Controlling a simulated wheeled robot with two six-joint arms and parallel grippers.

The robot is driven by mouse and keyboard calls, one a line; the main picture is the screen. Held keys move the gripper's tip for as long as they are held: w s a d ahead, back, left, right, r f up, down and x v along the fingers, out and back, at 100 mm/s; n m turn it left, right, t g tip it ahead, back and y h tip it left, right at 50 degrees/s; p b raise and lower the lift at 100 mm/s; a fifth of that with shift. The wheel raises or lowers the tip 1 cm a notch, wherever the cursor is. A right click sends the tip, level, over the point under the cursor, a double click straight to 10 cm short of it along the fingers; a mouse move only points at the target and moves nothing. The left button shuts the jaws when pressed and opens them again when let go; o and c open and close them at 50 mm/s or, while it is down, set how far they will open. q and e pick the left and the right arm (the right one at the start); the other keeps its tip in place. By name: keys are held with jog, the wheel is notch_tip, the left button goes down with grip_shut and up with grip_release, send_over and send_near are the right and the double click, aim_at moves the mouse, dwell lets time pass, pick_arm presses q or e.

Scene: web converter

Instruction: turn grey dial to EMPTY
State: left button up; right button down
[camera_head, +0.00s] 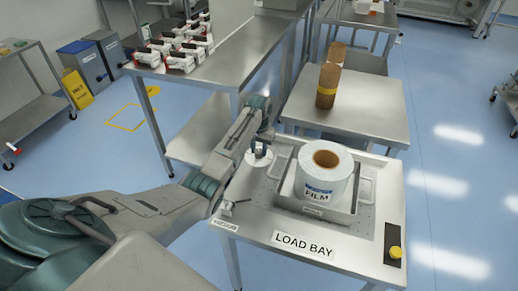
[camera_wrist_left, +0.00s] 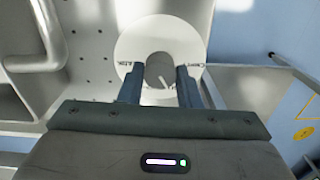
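The grey dial (camera_wrist_left: 158,72) sits in the middle of a white disc (camera_wrist_left: 125,48) in the left wrist view, with a thin pale pointer mark toward its lower right. Lettering at the disc's lower left and right edges is too small and partly covered to read. In the head view the white disc (camera_head: 257,160) lies on the load bay table, left of the tray, partly under my gripper. My left gripper (camera_wrist_left: 160,88) points at the dial, its two fingers apart, one on each side of the dial's lower part. I cannot tell whether they touch it. My right gripper is not in view.
A white FILM roll (camera_head: 322,180) stands in a metal tray (camera_head: 318,210) just right of the dial. A yellow button (camera_head: 395,252) is at the table's front right. A steel table (camera_head: 365,115) with a brown core (camera_head: 327,85) stands behind; a long bench (camera_head: 225,65) is at back left.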

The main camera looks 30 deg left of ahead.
pick_arm(q)
jog(key=shift+r, duration=0.1)
jog(key=shift+r+n+p, duration=0.1)
jog(key=shift+n+p, duration=0.4)
jog(key=shift+p, duration=0.25)
jog(key=n+p, duration=0.3)
jog(key=shift+r, duration=0.1)
jog(key=n+p, duration=0.2)
jog(key=shift+n, duration=0.4)
jog(key=shift+n+p, duration=0.9)
jog(key=shift+n, duration=0.3)
jog(key=shift+f+n+p, duration=0.2)
jog(key=shift+n+p, duration=0.35)
jog(key=shift+n, duration=0.75)
jog(key=o, duration=1)
jog(key=shift+c, duration=0.2)
